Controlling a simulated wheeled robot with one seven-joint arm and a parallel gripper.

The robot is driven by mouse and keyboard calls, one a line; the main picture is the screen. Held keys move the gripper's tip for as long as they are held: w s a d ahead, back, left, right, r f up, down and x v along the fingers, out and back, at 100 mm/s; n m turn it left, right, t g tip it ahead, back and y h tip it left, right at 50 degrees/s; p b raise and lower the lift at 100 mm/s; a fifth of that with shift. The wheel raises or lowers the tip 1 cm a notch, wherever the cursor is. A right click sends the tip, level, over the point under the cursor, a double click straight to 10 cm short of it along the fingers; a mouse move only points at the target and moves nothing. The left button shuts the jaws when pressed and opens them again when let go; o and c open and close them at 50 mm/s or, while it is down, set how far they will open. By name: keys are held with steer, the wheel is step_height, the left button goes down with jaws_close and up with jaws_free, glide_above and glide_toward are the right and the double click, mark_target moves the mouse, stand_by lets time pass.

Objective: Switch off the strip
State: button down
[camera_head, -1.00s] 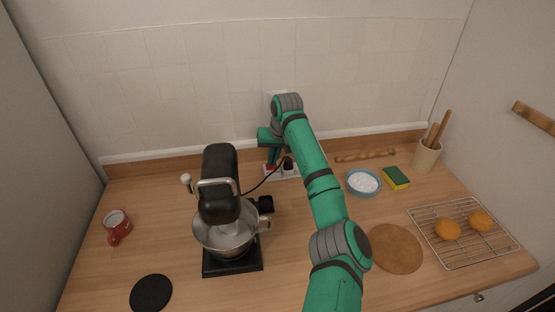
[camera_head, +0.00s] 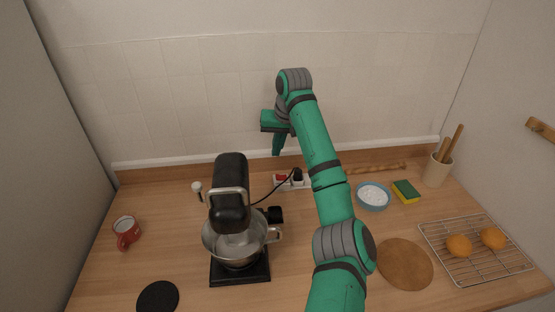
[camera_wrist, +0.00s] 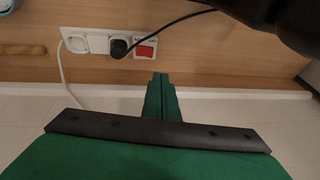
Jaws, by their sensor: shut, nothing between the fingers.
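The power strip (camera_head: 289,184) is white and lies at the back of the wooden counter by the wall, partly behind my arm. It also shows in the wrist view (camera_wrist: 98,43), with a black plug (camera_wrist: 119,47) in one socket and a red rocker switch (camera_wrist: 146,49) at one end. The switch shows in the head view too (camera_head: 281,178); I cannot tell which way it is rocked. My green gripper (camera_head: 277,153) is shut and empty, pointing down above the switch and apart from it. Its fingertips (camera_wrist: 161,76) show in the wrist view.
A black stand mixer (camera_head: 231,190) with a steel bowl stands in front and left of the strip, its black cord running to the plug. A blue bowl (camera_head: 373,207), a sponge (camera_head: 406,192) and a rolling pin (camera_head: 377,168) lie right of my arm.

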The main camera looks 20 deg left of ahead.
steer(key=shift+a+v, duration=0.2)
steer(key=shift+v, duration=1.25)
steer(key=shift+s, duration=0.1)
